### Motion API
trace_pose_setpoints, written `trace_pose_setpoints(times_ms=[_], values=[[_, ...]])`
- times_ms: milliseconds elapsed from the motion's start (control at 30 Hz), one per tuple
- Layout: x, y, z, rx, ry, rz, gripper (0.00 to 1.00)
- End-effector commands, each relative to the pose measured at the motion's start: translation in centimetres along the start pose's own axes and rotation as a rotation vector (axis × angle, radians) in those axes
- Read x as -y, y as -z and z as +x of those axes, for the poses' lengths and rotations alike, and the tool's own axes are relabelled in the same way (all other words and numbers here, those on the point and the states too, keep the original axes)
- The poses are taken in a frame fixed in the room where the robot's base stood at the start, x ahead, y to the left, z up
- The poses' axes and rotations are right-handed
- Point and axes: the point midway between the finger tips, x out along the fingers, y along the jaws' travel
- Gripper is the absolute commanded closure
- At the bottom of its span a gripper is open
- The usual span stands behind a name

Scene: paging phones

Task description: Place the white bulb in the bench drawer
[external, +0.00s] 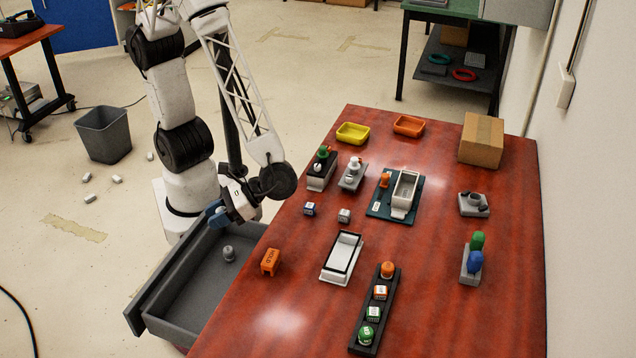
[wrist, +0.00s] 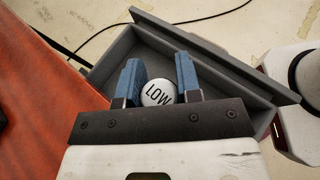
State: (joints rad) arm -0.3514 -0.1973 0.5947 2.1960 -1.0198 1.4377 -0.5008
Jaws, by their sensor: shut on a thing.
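My gripper (wrist: 162,85) is over the open grey bench drawer (external: 160,300), its blue fingers shut on the white bulb (wrist: 158,92), whose top reads "LOW". In the external view my gripper (external: 222,215) is near the drawer's back end, and the bulb between its fingers is not clear there. A small pale grey knob-shaped piece (external: 229,253) shows against the drawer floor below my gripper. I cannot tell if it is separate from the bulb. The drawer's walls (wrist: 215,62) also show around the fingers in the wrist view.
The red bench top (external: 280,320) borders the drawer on the right. An orange "HOLD" block (external: 271,262) lies near that edge. A white tray (external: 342,257), a dark strip with coloured pieces (external: 372,318) and a grey block with a white knob (external: 352,175) stand further right. Much drawer floor is clear.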

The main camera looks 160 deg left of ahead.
Motion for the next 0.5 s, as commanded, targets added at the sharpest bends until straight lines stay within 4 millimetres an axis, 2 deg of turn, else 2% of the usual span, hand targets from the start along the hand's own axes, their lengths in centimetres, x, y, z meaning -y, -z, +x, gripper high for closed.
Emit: trace_pose_setpoints(times_ms=[500], values=[[-2.1, -4.2, 2.6, -0.001, -0.374, -0.152, 0.91]])
